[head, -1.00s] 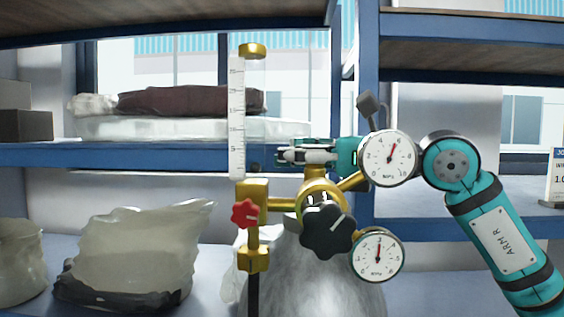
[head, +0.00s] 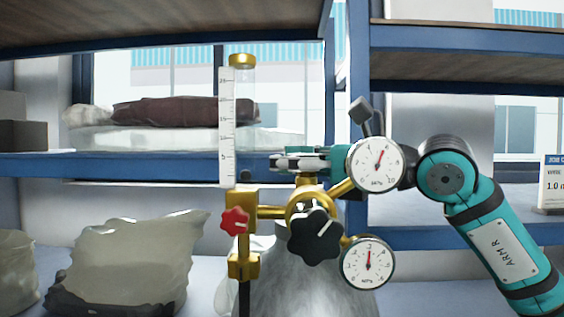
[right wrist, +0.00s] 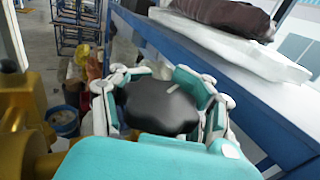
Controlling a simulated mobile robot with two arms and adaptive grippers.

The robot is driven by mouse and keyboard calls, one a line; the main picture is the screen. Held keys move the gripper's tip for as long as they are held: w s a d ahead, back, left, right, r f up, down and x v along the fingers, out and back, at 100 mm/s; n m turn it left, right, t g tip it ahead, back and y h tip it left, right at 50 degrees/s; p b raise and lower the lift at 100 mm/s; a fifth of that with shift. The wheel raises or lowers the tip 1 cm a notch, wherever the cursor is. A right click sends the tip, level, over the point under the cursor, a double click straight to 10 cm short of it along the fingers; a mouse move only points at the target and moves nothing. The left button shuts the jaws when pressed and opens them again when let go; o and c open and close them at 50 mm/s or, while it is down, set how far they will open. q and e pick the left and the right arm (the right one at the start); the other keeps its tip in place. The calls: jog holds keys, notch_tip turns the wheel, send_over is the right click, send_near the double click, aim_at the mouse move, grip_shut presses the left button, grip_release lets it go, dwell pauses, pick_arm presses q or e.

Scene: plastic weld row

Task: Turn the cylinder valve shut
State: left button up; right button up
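The cylinder valve's black knob (right wrist: 160,105), with a pale line on top, sits between the fingers of my right gripper (right wrist: 160,100) in the right wrist view. A finger lies close against each side of it, and I see no clear gap. In the head view my right gripper (head: 298,161) is level above the brass valve stem (head: 307,182) and hides the knob. The grey cylinder (head: 300,285) stands below, partly hidden by the brass regulator. My left gripper is not in view.
In front are a black regulator knob (head: 315,237), a red knob (head: 234,221), two gauges, the upper (head: 375,165) and lower (head: 367,263), and a clear flow tube (head: 241,120). Blue shelving (head: 110,165) with bags is behind. A pale lump (head: 130,265) sits at left.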

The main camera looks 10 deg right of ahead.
jog(key=o, duration=0.4)
jog(key=shift+w+a, duration=0.15)
jog(key=shift+a, duration=0.05)
jog(key=v, duration=1.2)
